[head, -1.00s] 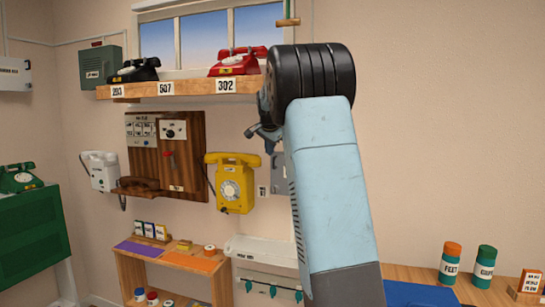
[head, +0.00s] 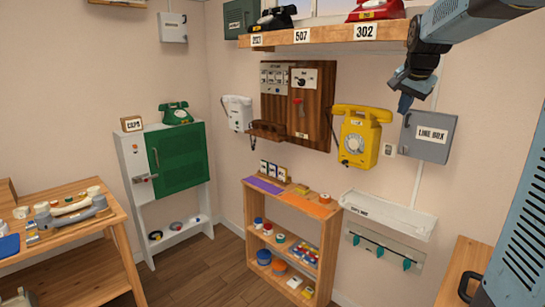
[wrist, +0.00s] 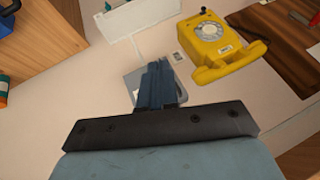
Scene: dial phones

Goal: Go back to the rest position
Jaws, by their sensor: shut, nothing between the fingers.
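My gripper (head: 405,101) hangs at the upper right of the head view, pointing down. It is in front of the wall, right of the yellow phone (head: 358,139) and above the grey LINE BOX (head: 428,137). Its fingers are shut with nothing between them and it touches nothing that I can see. In the wrist view the closed fingers (wrist: 155,82) point toward the grey box (wrist: 133,84), which they partly hide. The yellow phone (wrist: 212,52) shows there at the upper right.
A shelf (head: 330,40) carrying a black phone (head: 275,17) and a red phone (head: 377,10) is left of my gripper. A low bookcase (head: 290,210), a green-doored cabinet (head: 180,158) and a workbench (head: 75,222) stand around the room. The wooden floor (head: 205,270) between them is clear.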

